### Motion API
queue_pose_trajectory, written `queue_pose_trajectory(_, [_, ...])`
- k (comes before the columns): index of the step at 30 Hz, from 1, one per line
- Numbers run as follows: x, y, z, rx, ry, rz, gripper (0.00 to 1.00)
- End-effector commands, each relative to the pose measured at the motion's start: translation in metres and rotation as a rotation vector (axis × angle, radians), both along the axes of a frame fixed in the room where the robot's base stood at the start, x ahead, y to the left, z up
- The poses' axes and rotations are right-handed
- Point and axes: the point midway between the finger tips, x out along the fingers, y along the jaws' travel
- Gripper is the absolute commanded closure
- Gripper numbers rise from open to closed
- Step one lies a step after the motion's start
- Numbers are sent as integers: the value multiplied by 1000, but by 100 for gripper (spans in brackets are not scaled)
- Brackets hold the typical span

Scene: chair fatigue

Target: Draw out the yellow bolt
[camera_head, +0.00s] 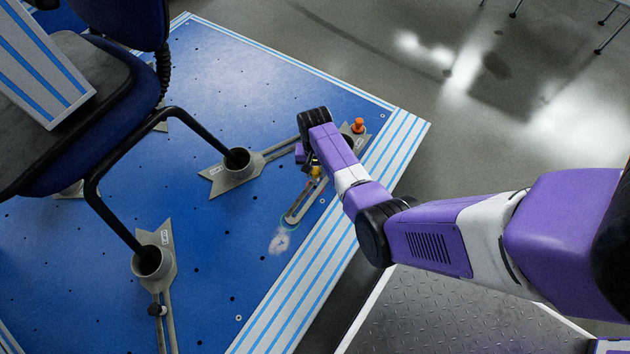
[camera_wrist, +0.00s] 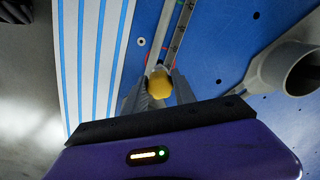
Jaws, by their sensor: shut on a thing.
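The yellow bolt (camera_wrist: 159,86) shows in the wrist view between the two grey fingers of my gripper (camera_wrist: 158,80), which are shut on it. In the head view the yellow bolt (camera_head: 316,172) is a small patch just below my wrist, at a grey slotted bar (camera_head: 304,203) on the blue plate. My gripper (camera_head: 314,168) points down there and is partly hidden by my own arm. I cannot tell whether the bolt's lower end is still in the slot or the plate.
A blue chair (camera_head: 130,90) stands at the left, its legs in grey cup clamps (camera_head: 232,178) on the blue perforated plate (camera_head: 215,260). An orange knob (camera_head: 358,125) stands right of my wrist. A striped edge (camera_head: 330,255) borders the plate. Open floor lies at the upper right.

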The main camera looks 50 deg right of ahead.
Motion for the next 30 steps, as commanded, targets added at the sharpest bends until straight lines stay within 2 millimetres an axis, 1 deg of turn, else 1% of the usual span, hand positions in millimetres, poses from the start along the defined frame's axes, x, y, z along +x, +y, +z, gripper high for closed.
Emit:
queue_pose_trajectory(1, [0,0,7,-1,-1,0,100])
queue_pose_trajectory(3, [0,0,12,-1,-1,0,100])
queue_pose_trajectory(13, [0,0,34,0,-1,0,100])
queue_pose_trajectory(16, [0,0,38,0,-1,0,100])
queue_pose_trajectory(25, [1,0,37,0,-1,2,100])
queue_pose_trajectory(28, [8,6,44,0,-2,35,100])
queue_pose_trajectory(30, [21,15,57,-1,-6,92,100])
